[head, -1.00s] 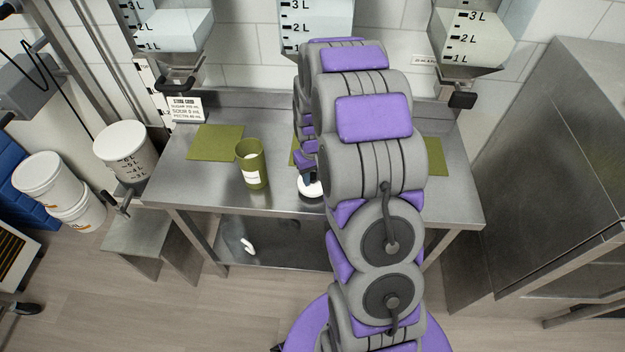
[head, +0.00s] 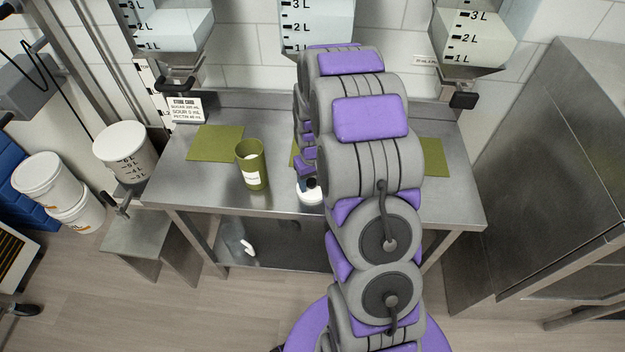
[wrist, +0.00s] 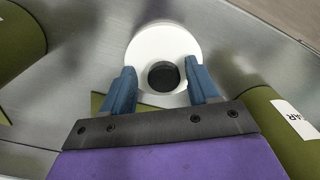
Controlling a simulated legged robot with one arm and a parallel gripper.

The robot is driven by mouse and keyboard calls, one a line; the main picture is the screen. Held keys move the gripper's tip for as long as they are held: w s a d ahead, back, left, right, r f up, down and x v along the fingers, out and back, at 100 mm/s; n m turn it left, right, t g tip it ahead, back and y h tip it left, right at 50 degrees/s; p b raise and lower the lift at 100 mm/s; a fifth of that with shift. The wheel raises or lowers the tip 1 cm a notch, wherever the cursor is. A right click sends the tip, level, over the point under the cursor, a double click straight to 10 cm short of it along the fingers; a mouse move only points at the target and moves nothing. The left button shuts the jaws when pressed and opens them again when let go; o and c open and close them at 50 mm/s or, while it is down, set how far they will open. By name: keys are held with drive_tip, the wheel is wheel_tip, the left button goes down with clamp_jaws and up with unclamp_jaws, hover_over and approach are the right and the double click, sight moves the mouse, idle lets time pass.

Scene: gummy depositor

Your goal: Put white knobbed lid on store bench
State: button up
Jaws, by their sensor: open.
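The white lid (wrist: 150,45) with a round black knob (wrist: 163,76) shows in the wrist view over the steel bench. In the head view the lid (head: 309,197) is near the bench's front edge, partly hidden by my arm. My gripper (wrist: 160,68) is open, its two blue fingers apart on either side of the knob. I cannot tell whether they touch it. The store bench (head: 205,187) is a steel table with green mats. The gripper is mostly hidden behind my arm in the head view.
A green labelled canister (head: 251,165) stands left of the lid. A green mat (head: 215,143) lies at the back left, with a store card (head: 186,108) behind it. Clear hoppers (head: 318,25) hang above the bench. A white bucket (head: 124,150) is left of it.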

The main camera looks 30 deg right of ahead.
sight(312, 181)
wheel_tip(312, 181, up, 11)
drive_tip(key=p, duration=0.2)
drive_tip(key=s+a+r, duration=0.5)
drive_tip(key=s+r, duration=0.1)
drive_tip(key=r, duration=0.1)
drive_tip(key=s+a+r, duration=0.2)
drive_tip(key=s+a, duration=0.1)
drive_tip(key=s, duration=0.5)
drive_tip(key=s+a+r+g, duration=0.1)
drive_tip(key=s+a+r, duration=0.1)
drive_tip(key=s, duration=0.6)
drive_tip(key=s+a+r, duration=0.2)
drive_tip(key=s+a, duration=0.3)
drive_tip(key=s, duration=0.4)
drive_tip(key=shift+r+n+g, duration=0.2)
drive_tip(key=shift+n+g, duration=0.2)
